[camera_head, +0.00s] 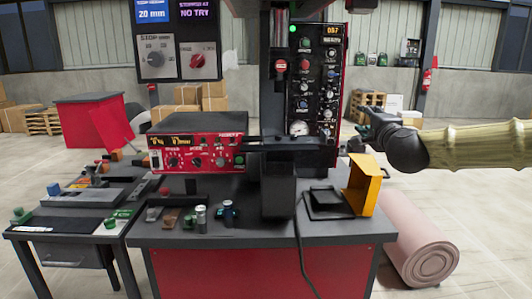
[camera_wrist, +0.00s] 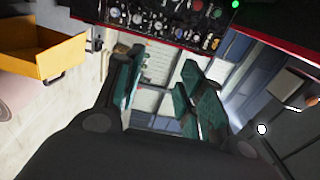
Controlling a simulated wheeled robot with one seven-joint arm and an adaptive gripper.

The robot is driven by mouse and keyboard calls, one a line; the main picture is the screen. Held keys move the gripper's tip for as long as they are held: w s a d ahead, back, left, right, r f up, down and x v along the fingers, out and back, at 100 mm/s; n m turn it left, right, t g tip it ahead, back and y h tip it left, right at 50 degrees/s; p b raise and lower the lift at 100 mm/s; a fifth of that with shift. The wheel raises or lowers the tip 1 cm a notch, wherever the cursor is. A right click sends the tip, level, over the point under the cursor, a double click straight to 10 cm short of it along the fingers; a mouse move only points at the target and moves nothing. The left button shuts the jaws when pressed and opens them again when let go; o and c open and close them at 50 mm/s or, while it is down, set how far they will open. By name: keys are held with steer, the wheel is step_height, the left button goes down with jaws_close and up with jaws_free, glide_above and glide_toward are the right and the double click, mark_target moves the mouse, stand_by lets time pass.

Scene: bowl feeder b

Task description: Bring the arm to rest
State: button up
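My arm, in a ribbed olive sleeve, reaches in from the right edge of the head view. My gripper (camera_head: 362,132) is at its dark end, above and just behind the yellow bin, pointing left toward the control panel. In the wrist view my gripper (camera_wrist: 165,85) has its two teal-padded fingers apart, with nothing between them but distant background. In the head view the fingertips are small and dark, and their gap is hard to see.
A yellow bin (camera_head: 366,184) stands on the right end of the grey-topped red bench (camera_head: 330,232), close below my gripper; it also shows in the wrist view (camera_wrist: 62,62). The control panel (camera_head: 316,80) and red-fronted feeder box (camera_head: 195,158) stand left. A pink roll (camera_head: 425,250) lies on the floor.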

steer(key=s+a+f+n+g+y+p, duration=0.1)
steer(key=s+a+f+n+g, duration=0.15)
steer(key=f, duration=0.95)
steer(key=s+a+f+n+g+p, duration=0.2)
steer(key=a+f+n, duration=0.15)
steer(key=f, duration=0.85)
steer(key=s+a+f+n+g+y+p, duration=0.1)
steer(key=s+a+f+n+g, duration=0.2)
steer(key=f, duration=0.8)
steer(key=s+f+n+g+p, duration=0.3)
steer(key=s+f+n+g, duration=0.25)
steer(key=s+f, duration=1.8)
steer(key=s+d+f+n+g+h+p, duration=0.1)
steer(key=s+d+f+g, duration=0.1)
steer(key=s, duration=0.8)
steer(key=s+d+f+n+g+h+p, duration=0.1)
steer(key=s+d+f+n+g, duration=0.1)
steer(key=s, duration=0.8)
steer(key=shift+s+d+f+g+p, duration=0.15)
steer(key=shift+s+f+g+p, duration=0.2)
steer(key=shift+f+g, duration=0.4)
steer(key=shift+c, duration=0.4)
